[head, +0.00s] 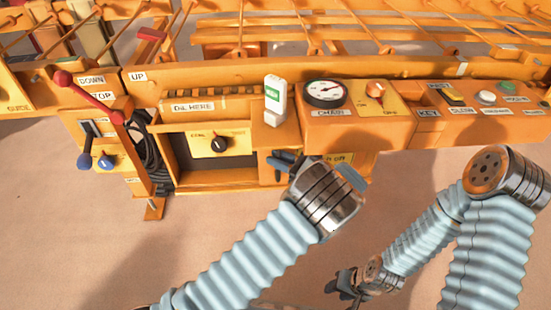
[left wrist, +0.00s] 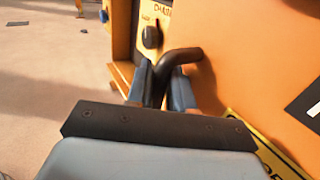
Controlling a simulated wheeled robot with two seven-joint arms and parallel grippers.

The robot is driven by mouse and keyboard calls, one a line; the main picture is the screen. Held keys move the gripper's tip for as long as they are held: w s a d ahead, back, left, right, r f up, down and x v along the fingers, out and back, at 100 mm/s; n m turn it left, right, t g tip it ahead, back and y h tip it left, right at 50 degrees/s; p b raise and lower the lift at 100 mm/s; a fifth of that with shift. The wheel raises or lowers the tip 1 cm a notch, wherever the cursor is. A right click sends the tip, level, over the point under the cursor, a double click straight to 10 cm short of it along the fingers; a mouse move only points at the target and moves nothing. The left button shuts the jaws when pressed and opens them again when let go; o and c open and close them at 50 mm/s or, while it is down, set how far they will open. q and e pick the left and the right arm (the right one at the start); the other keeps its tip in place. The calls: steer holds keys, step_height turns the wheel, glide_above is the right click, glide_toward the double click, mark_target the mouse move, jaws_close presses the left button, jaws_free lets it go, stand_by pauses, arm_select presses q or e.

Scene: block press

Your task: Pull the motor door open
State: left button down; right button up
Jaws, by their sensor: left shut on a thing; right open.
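The motor door is the orange panel (head: 363,164) below the gauge box in the head view, with a yellow label partly hidden by my left gripper (head: 281,161). In the left wrist view the orange panel (left wrist: 248,50) fills the right side. A dark bent handle (left wrist: 182,56) stands out from it, and the blue fingers of my left gripper are shut around it. How far the door stands open is hard to tell. My right gripper (head: 342,284) is open and empty, low over the floor.
The floor in front is clear.

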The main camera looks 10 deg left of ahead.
arm_select(q)
steer(key=c, duration=1.2)
jaws_free()
steer(key=shift+o, duration=0.2)
steer(key=v, duration=1.4)
